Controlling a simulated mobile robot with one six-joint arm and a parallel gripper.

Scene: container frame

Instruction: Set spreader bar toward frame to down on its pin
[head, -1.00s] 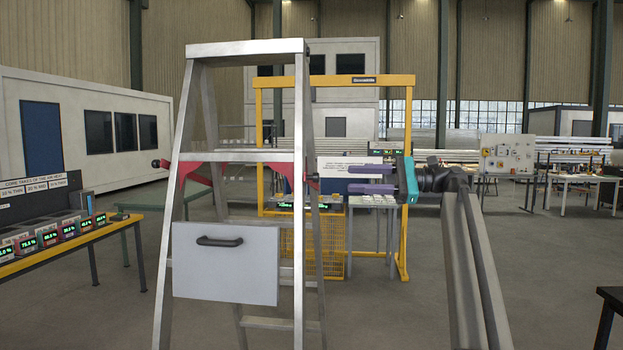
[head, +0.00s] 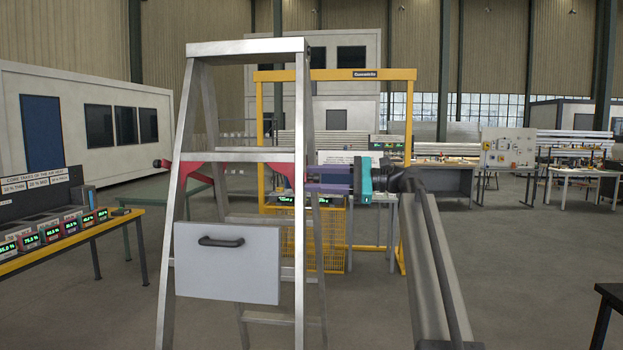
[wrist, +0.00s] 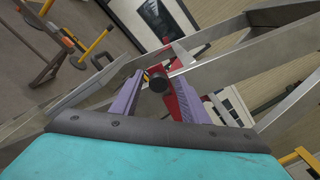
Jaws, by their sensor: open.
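A silver stepladder (head: 302,210) stands in the middle of the head view. A red spreader bar (head: 184,174) shows at its left side. The spreader bar on the right side, toward the yellow frame, is mostly hidden behind the right rail in the head view. In the wrist view a red bar (wrist: 182,100) with a dark round knob (wrist: 158,84) lies between my purple fingers. My gripper (head: 309,178) is level with that bar at the right rail. It is open, with a finger on each side of the knob (wrist: 160,92). Contact cannot be told.
A yellow frame (head: 408,150) with a mesh basket (head: 335,240) stands behind the ladder. A table with several displays (head: 95,238) is at the left. A grey panel with a handle (head: 228,265) is on the ladder's front. Open floor lies to the right.

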